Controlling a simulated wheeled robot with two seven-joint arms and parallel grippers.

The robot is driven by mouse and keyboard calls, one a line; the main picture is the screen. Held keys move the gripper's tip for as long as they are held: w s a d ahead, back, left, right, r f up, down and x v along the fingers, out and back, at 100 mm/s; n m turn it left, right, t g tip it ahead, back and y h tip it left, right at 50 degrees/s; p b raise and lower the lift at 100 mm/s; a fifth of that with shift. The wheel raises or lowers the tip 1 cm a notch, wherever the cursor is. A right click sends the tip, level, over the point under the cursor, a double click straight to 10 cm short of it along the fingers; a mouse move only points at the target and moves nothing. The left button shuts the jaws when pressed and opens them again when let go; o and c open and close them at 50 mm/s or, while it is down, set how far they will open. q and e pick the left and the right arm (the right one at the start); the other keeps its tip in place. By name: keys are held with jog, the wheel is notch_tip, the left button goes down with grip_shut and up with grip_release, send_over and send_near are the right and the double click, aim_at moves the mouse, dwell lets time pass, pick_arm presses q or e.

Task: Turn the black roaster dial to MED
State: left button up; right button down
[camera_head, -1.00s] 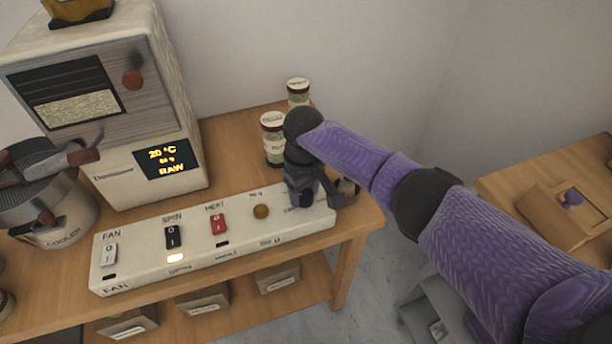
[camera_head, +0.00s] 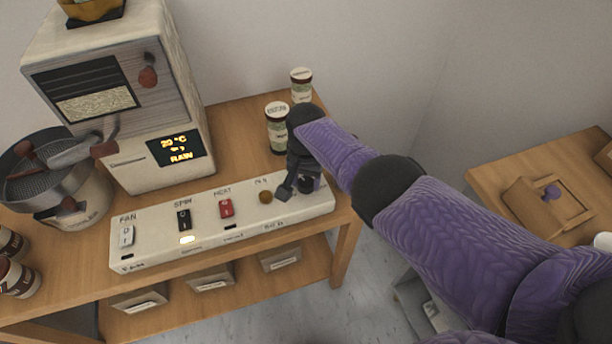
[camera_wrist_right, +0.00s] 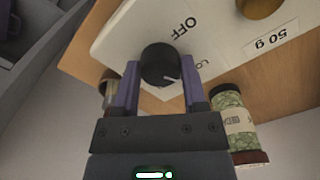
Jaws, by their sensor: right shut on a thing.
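The black roaster dial (camera_wrist_right: 160,63) is a round knob on the right end of the white control panel (camera_wrist_right: 115,35). In the right wrist view its white pointer line is at the lower right of its face, away from the OFF print and a little past the LO print. I cannot see a MED mark. My right gripper (camera_wrist_right: 161,84) is shut on the dial, one purple finger on each side. In the head view my right gripper (camera_head: 298,187) is over the panel's right end and mostly hides the dial. My left gripper is not in view.
The panel also has FAN, SPIN and red HEAT (camera_head: 226,208) switches and a small brass knob (camera_head: 265,196). Two jars (camera_head: 278,128) stand behind my right gripper. The roaster (camera_head: 150,110) and cooler (camera_head: 75,205) are at the left. A second table (camera_head: 500,180) is at the right.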

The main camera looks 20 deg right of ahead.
jog(key=m, duration=0.2)
jog(key=shift+m, duration=0.4)
jog(key=m, duration=0.4)
jog(key=shift+w, duration=0.1)
jog(key=m, duration=0.2)
jog(key=shift+m, duration=0.4)
jog(key=shift+r+m, duration=0.1)
jog(key=shift+m, duration=1.1)
jog(key=shift+c, duration=0.7)
grip_release()
